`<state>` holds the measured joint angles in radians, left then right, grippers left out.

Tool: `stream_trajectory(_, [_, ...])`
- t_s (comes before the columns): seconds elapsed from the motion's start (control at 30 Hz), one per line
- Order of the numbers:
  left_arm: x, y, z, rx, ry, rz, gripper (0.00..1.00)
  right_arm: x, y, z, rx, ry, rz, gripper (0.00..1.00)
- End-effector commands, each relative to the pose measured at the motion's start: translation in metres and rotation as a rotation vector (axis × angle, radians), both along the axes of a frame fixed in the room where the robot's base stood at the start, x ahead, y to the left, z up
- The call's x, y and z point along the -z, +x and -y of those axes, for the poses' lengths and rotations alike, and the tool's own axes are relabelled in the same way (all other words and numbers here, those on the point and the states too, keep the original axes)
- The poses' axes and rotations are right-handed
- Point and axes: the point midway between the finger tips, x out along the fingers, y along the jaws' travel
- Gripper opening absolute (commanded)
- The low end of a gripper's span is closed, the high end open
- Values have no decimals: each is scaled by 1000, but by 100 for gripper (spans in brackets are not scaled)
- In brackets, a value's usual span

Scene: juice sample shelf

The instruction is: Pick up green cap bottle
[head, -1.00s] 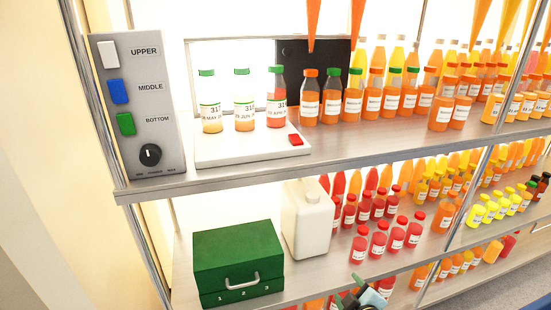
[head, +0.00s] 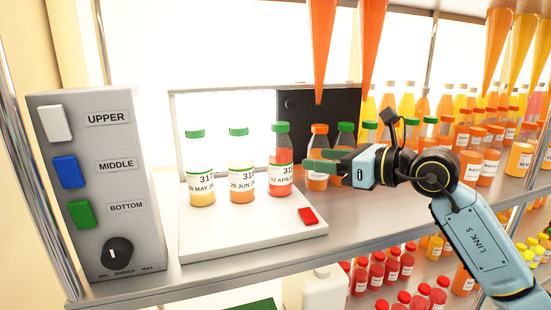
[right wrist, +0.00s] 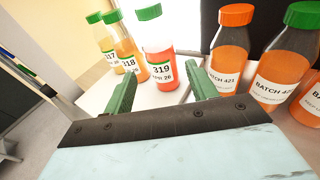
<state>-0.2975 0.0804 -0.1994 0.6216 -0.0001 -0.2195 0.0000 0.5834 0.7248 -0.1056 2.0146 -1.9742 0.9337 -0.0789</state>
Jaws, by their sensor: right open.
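Three green-capped bottles stand upright on a white platform (head: 235,245): a yellow one (head: 202,170), a light-orange one (head: 241,168) and a red-orange one (head: 281,163). In the right wrist view the red-orange bottle (right wrist: 158,45) is labelled 319 and shows beyond and between my fingertips, apart from them. My right gripper (head: 310,160) has green fingers, is open and empty, and points left at the red-orange bottle from its right. It also shows in the right wrist view (right wrist: 160,85). More green-capped bottles, one of them (head: 345,136), stand behind my gripper. My left gripper is not in view.
An orange-capped bottle (head: 318,148) stands close behind my right fingers. A grey switch panel (head: 105,200) stands at the left, and a red button (head: 308,216) sits on the platform's front corner. Orange cones (head: 322,45) hang above.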

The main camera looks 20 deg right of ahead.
Motion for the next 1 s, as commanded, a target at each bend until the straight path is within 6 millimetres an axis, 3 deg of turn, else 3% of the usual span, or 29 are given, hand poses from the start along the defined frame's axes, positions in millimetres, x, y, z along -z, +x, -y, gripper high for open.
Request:
stream_trajectory(0.4, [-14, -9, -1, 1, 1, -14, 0, 8, 56, -38, 6, -11, -3, 57])
stream_trajectory(0.67, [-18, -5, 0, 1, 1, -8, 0, 10, 72, -51, 5, -11, -4, 57])
stream_trajectory(1.0, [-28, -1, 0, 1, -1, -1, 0, 14, 105, -76, 6, -13, -4, 57])
